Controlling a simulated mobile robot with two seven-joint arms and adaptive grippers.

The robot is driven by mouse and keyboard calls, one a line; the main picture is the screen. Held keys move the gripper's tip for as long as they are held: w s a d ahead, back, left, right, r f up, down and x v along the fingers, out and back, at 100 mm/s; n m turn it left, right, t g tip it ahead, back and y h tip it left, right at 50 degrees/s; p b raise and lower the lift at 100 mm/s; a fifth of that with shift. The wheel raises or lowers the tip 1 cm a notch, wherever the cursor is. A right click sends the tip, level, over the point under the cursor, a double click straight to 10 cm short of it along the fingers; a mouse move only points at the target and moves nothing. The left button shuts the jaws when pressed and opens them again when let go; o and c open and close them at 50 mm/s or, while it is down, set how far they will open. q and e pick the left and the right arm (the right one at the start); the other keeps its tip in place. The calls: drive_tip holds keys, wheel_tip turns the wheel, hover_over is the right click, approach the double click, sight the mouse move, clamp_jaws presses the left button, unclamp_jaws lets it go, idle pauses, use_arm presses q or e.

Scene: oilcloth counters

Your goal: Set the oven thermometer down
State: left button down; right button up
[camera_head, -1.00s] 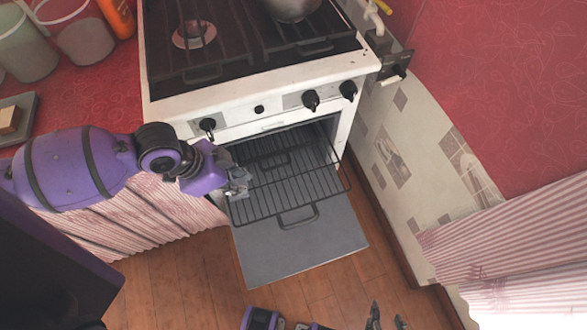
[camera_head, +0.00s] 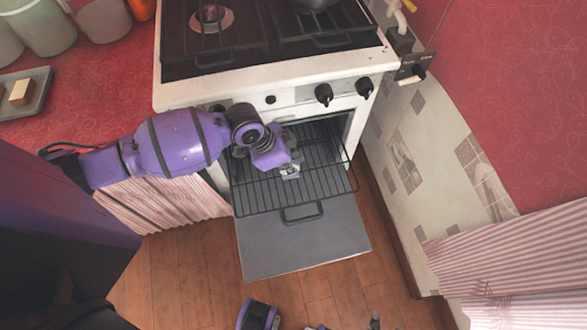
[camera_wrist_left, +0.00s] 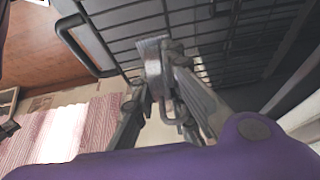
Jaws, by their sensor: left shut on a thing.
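The oven thermometer (camera_wrist_left: 152,58) is a small grey metal piece in the left wrist view. My left gripper (camera_head: 289,172) is shut on it, over the pulled-out wire oven rack (camera_head: 325,183). The rack also shows behind the thermometer in the left wrist view (camera_wrist_left: 225,45). I cannot tell whether the thermometer touches the rack bars. In the head view my gripper mostly hides it. Of my right gripper (camera_head: 375,320), only a bit of the fingertips shows at the bottom edge, and its opening cannot be read.
The white stove (camera_head: 290,95) has its oven door (camera_head: 305,245) hanging open below the rack. A tray (camera_head: 38,100) with a tan block stands on the red counter at left. A tiled wall (camera_head: 425,165) and a pink striped curtain (camera_head: 510,250) bound the right side.

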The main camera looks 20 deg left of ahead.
use_arm(q)
drive_tip(key=shift+w+d+f, duration=0.25)
drive_tip(key=shift+w+f, duration=0.05)
drive_tip(key=shift+f, duration=0.15)
wheel_tip(320, 180, down, 3)
drive_tip(key=shift+w+f+b, duration=0.1)
drive_tip(key=shift+f+b, duration=0.05)
drive_tip(key=shift+b, duration=0.2)
drive_tip(key=shift+f, duration=0.15)
drive_tip(key=c, duration=1.7)
unclamp_jaws()
drive_tip(key=shift+c, duration=0.2)
